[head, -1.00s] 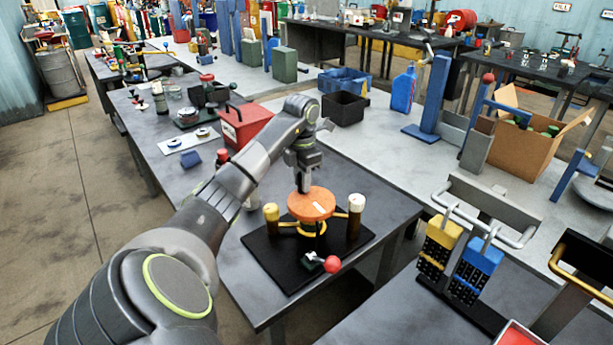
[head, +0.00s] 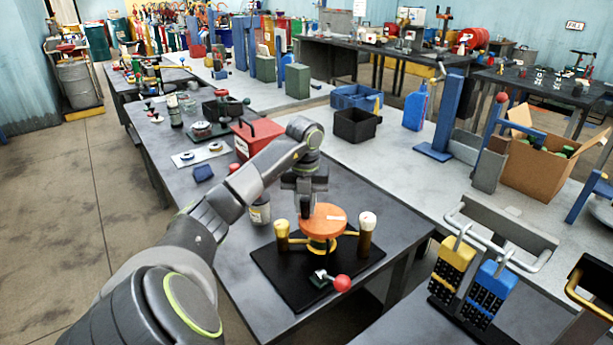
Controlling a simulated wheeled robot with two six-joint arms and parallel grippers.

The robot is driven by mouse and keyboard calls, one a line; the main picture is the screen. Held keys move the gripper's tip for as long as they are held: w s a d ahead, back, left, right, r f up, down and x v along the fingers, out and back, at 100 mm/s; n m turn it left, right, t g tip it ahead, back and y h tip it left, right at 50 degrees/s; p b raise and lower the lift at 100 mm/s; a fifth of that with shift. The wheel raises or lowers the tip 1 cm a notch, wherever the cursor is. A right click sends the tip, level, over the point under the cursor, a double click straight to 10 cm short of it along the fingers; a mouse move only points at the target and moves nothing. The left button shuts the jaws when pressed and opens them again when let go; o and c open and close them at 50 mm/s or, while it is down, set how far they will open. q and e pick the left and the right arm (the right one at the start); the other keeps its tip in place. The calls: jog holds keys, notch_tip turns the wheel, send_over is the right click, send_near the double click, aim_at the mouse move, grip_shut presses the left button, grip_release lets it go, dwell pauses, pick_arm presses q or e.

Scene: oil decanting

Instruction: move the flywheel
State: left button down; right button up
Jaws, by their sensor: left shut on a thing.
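The flywheel, an orange disc (head: 325,222) with a pale mark on its right side, sits on a yellow hub above a black base plate (head: 290,285). My left gripper (head: 306,211) points down at the disc's back left rim and is shut on it; the fingertips are partly hidden. Two posts with pale knobs, a yellow one (head: 282,235) and a brown one (head: 366,233), flank the disc. A red ball-ended lever (head: 342,284) is at the front of the plate. My right gripper is not in view.
Yellow (head: 452,262) and blue (head: 490,290) blocks stand at the right. The grey table is clear right of the base plate.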

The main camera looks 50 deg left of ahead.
aim_at(309, 224)
pick_arm(q)
jog(key=n, duration=0.2)
jog(key=s+d+n, duration=0.1)
jog(key=n, duration=0.1)
jog(key=shift+d+r+n, duration=0.1)
jog(key=shift+d+n, duration=0.1)
jog(key=shift+n, duration=0.1)
jog(key=shift+s+d+n+p, duration=0.1)
jog(key=shift+d+n+p, duration=0.2)
jog(key=shift+n, duration=0.55)
jog(key=shift+d+n+p, duration=0.3)
jog(key=shift+n, duration=0.55)
jog(key=c, duration=1.2)
grip_release()
jog(key=shift+d, duration=0.1)
jog(key=shift+c, duration=0.2)
notch_tip(309, 224, up, 17)
jog(key=p, duration=1.7)
jog(key=shift+r, duration=0.15)
